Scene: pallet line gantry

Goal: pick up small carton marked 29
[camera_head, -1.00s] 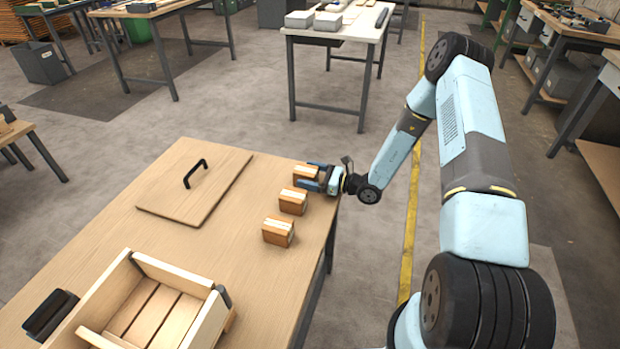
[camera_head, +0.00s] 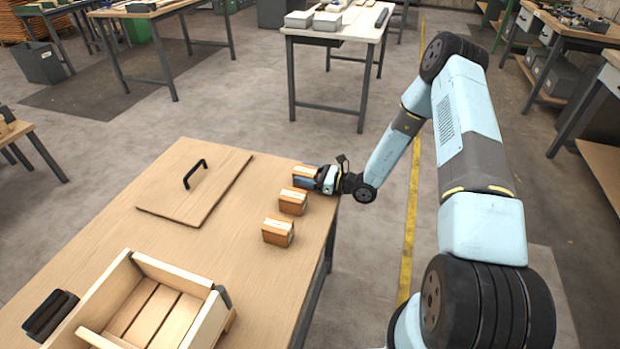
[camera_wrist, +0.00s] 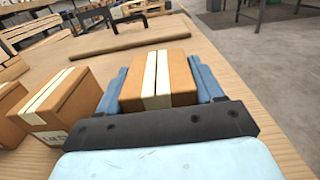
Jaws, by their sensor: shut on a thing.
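Three small brown cartons with pale tape stand in a row near the table's right edge. My gripper (camera_head: 308,178) is shut on the farthest carton (camera_head: 303,170), its blue fingers on both sides. In the wrist view this held carton (camera_wrist: 158,78) sits between the fingers, its taped top showing. The middle carton (camera_head: 293,201) and the nearest carton (camera_head: 278,231) stand free; the middle one also shows left of the fingers in the wrist view (camera_wrist: 62,103). It bears a label too small to read. No number 29 is legible on any carton.
A wooden board with a black handle (camera_head: 215,190) lies left of the cartons. An open wooden crate (camera_head: 160,262) stands at the table's front, with a dark object (camera_head: 50,315) beside it. Bare tabletop lies between the crate and cartons.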

